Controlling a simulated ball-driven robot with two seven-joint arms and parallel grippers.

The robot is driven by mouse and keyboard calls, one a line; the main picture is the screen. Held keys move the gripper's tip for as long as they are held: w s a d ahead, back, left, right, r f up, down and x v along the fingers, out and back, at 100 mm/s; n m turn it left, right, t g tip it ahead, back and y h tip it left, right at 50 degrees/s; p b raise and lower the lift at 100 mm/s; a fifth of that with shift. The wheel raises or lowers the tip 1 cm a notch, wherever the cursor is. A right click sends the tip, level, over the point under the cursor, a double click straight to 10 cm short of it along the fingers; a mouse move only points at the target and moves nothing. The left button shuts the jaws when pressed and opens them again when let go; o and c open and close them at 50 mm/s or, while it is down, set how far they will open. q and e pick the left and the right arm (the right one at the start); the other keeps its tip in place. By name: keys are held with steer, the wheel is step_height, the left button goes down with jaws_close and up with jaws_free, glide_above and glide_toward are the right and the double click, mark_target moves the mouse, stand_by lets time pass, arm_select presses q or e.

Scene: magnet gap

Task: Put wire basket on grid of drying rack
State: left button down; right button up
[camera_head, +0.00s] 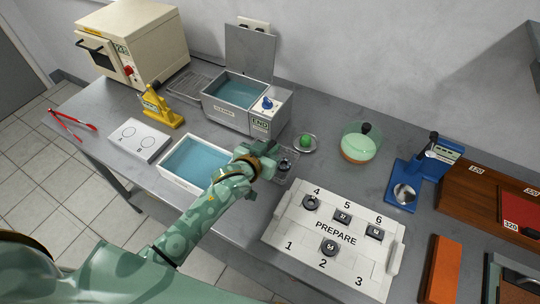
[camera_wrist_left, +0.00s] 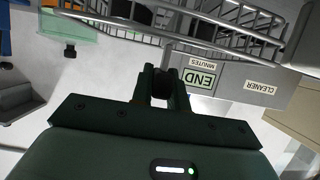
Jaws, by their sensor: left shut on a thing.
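My left gripper (camera_head: 262,163) is shut on the wire basket (camera_head: 293,163) and holds it over the bench, between the cleaner and the PREPARE tray. A dark ring-like part shows in the basket. In the left wrist view the basket's wires (camera_wrist_left: 235,42) run across the top, beyond the gripper's fingers (camera_wrist_left: 162,88). The drying rack (camera_head: 187,83), a low wire grid, lies left of the cleaner, near the oven; the cleaner hides part of it. My right gripper is out of view.
The cleaner (camera_head: 225,113) stands with its lid up and liquid inside. A white tub (camera_head: 167,176) of blue liquid lies near my forearm. A yellow tool (camera_head: 160,110) and an A/B plate (camera_head: 140,140) stand near the rack. The PREPARE tray (camera_head: 300,240) holds several parts.

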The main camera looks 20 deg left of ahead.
arm_select(q)
steer(key=shift+f+b, duration=0.3)
steer(key=shift+f, duration=1)
steer(key=shift+s+f, duration=0.1)
steer(key=shift+f, duration=0.1)
steer(key=c, duration=1.4)
jaws_free()
steer(key=shift+o, duration=0.2)
